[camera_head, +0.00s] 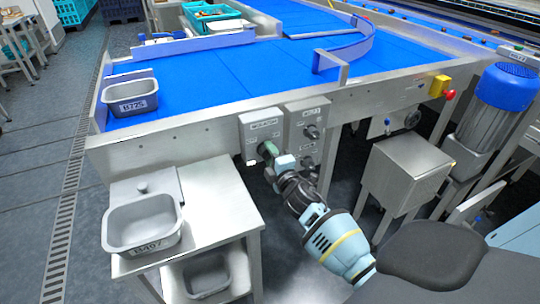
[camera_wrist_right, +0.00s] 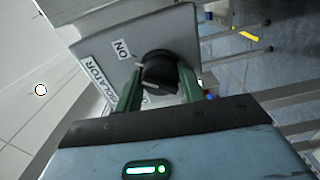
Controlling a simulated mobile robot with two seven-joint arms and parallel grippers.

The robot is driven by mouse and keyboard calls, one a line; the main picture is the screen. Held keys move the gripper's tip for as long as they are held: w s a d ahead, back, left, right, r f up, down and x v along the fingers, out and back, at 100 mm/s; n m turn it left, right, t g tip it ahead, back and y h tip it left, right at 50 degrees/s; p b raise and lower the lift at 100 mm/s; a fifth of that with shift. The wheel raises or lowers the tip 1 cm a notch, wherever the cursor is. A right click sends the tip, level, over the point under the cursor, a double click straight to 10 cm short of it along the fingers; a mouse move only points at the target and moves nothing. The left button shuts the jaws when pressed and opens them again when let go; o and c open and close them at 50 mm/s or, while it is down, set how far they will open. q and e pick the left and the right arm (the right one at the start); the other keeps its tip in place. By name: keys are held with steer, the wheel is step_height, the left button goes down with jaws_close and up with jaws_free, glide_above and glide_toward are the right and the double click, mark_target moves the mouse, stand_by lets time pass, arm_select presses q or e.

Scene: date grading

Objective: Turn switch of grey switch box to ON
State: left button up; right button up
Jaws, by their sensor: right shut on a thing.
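The grey switch box (camera_head: 252,126) is fixed to the front side of the conveyor table. In the right wrist view, its grey face (camera_wrist_right: 180,28) carries an ON label and a longer, partly hidden label. Its round black switch knob (camera_wrist_right: 160,70) sits between the green fingers of my right gripper (camera_head: 268,150). The fingers are shut on the knob, one on each side. A pale mark shows on the knob's left side, close to the ON label; its exact setting is hard to tell. My left gripper is not in view.
A second grey control box (camera_head: 308,112) with several knobs is close on the right. A steel side table (camera_head: 222,208) holds a grey tub (camera_head: 143,222) on the left. A steel cabinet (camera_head: 408,172) and a blue-topped motor (camera_head: 505,88) stand to the right.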

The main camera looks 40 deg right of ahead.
steer(key=shift+m, duration=0.9)
steer(key=o, duration=1)
steer(key=v, duration=0.8)
steer(key=shift+p, duration=0.3)
steer(key=shift+f, duration=0.1)
